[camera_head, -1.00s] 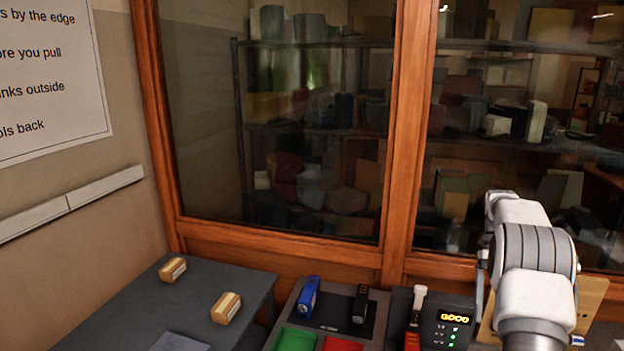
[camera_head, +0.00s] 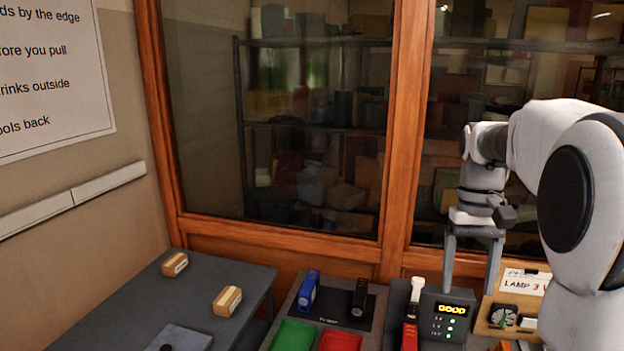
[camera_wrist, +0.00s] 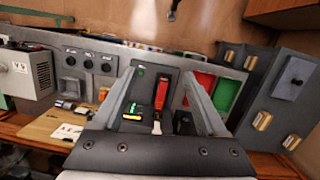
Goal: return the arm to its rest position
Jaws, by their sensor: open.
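My gripper (camera_head: 470,288) hangs with its fingers pointing down, in front of the glass at the right of the head view. Its two fingers stand wide apart with nothing between them. They are above the back of the bench, by the tester (camera_head: 447,322) with its lit display reading GOOD. My arm comes in from the right edge and hides part of the bench there. In the wrist view my gripper (camera_wrist: 158,75) is open and empty, with the tester's red part (camera_wrist: 162,92) seen between the fingers.
A green tray (camera_head: 293,336) and a red tray (camera_head: 340,342) lie left of the tester. Blue (camera_head: 308,291) and black (camera_head: 359,297) devices stand behind them. A wooden board (camera_head: 512,312) with a lamp label is at right. Two blocks (camera_head: 227,299) rest on the left table.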

